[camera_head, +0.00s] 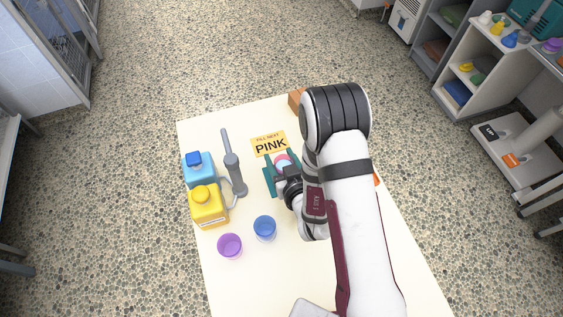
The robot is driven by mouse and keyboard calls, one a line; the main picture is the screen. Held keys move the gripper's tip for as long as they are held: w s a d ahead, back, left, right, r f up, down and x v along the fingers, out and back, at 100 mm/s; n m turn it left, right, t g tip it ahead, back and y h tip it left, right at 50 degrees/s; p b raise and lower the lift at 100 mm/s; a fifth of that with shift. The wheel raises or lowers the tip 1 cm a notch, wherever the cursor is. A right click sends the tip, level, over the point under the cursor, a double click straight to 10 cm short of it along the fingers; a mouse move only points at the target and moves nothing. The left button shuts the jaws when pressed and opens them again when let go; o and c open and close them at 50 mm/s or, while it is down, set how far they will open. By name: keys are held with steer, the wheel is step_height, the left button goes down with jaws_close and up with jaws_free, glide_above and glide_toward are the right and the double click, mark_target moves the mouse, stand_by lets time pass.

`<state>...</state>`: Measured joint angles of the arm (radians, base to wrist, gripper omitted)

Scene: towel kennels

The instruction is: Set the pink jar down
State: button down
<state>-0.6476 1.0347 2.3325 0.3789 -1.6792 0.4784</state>
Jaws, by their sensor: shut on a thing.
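The pink jar (282,160) is between the teal fingers of my gripper (280,170), near the middle of the table. My gripper is shut on it, and the fingers and wrist hide much of its body. From this overhead angle I cannot tell whether its base touches the table. A card (270,144) reading "PINK" lies flat just behind the jar.
On the left of the cream table (225,290) stand a blue container (198,172), a yellow container (207,207) and a grey stand (233,165). A blue jar (264,228) and a purple jar (230,246) stand in front. A brown block (296,100) is at the back. My arm covers the right side.

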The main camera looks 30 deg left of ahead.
step_height(320, 180, up, 10)
steer(key=w+d+n+g+y, duration=0.2)
steer(key=d+n+g+y, duration=0.1)
steer(key=n+g, duration=0.2)
steer(key=s+d+r+n+g+y, duration=0.1)
steer(key=s+d+n+g, duration=0.3)
steer(key=d, duration=0.3)
steer(key=w+d+m+t, duration=0.1)
steer(key=w+d, duration=0.2)
steer(key=d, duration=0.3)
steer(key=w+d+f+m+t, duration=0.1)
steer(key=w+d+m+t, duration=0.15)
steer(key=d, duration=0.35)
steer(key=w+d+m+t, duration=0.1)
steer(key=w+d, duration=0.2)
steer(key=d, duration=0.3)
steer(key=shift+h, duration=0.5)
steer(key=x, duration=0.4)
steer(key=s+f+x, duration=0.1)
steer(key=x, duration=0.4)
steer(key=f+x, duration=0.1)
steer(key=x, duration=0.3)
steer(key=shift+s, duration=0.15)
step_height(320, 180, down, 3)
steer(key=shift+a+f, duration=0.15)
steer(key=shift+f, duration=0.05)
steer(key=shift+f+t, duration=0.25)
steer(key=shift+f, duration=0.05)
steer(key=shift+f, duration=0.15)
